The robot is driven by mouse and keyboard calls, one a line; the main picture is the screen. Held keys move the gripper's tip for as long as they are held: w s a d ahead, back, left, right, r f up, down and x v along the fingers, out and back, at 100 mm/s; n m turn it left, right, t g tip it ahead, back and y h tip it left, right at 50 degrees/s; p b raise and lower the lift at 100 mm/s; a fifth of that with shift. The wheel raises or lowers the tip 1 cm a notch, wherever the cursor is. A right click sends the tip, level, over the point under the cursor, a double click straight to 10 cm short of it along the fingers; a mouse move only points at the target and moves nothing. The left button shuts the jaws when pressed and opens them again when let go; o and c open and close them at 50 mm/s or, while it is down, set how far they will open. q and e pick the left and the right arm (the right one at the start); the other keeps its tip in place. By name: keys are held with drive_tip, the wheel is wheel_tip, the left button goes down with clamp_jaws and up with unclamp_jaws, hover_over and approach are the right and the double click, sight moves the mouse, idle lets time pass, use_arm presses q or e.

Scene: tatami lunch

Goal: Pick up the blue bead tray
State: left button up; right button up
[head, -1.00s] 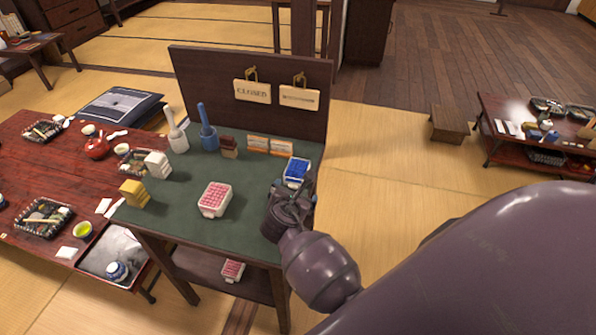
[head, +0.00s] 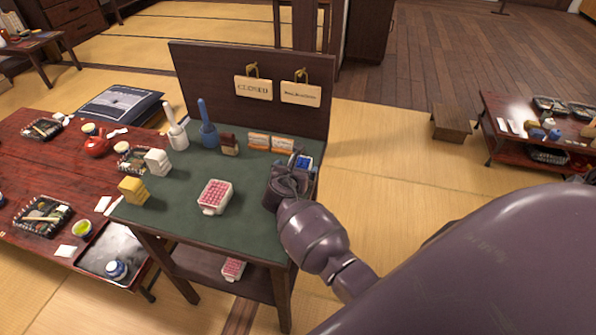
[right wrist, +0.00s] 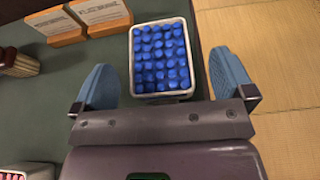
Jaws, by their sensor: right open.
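The blue bead tray (right wrist: 161,62) is a white tray filled with rows of blue beads. It sits on the green top of the small table, near its right edge. In the head view the tray (head: 304,163) is mostly hidden behind my right gripper (head: 295,168). In the right wrist view my right gripper (right wrist: 162,85) is open, with one light blue finger on each side of the tray's near part. Gaps show between the fingers and the tray walls. My left gripper is not in view.
A tray of pink beads (head: 215,196) stands left of my right gripper. Card holders (head: 270,142), a blue stamp-like object (head: 207,125) and a white one (head: 176,130) stand along the back. A dark upright board (head: 215,80) with hanging signs rises behind them.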

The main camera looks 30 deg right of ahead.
drive_tip(key=shift+x, duration=1.55)
drive_tip(key=c, duration=1.1)
